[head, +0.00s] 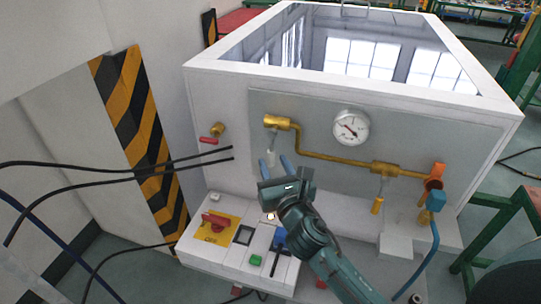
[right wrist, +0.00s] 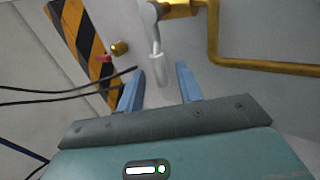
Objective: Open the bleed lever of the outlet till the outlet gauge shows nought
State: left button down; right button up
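A round white gauge (head: 351,127) with a dark needle sits on the grey front panel; its reading is too small to tell. A lever with a pale grip (head: 271,157) hangs from the brass valve (head: 277,122) at the panel's upper left. The lever (right wrist: 157,67) also shows in the right wrist view, pointing down between the fingertips. My right gripper (head: 274,160) is open, its blue fingers on either side of the grip, with gaps visible. I cannot tell which lever is the outlet's bleed lever. My left gripper is not in view.
A brass pipe (head: 340,161) runs right to a valve with a yellow-gripped lever (head: 377,205). A red-handled valve (head: 209,140) is at the left. Below is a control box with a red switch (head: 214,221). Black cables (head: 120,165) cross the left side.

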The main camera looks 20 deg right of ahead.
aim_at(272, 161)
jog(key=shift+w, duration=1.65)
grip_shut()
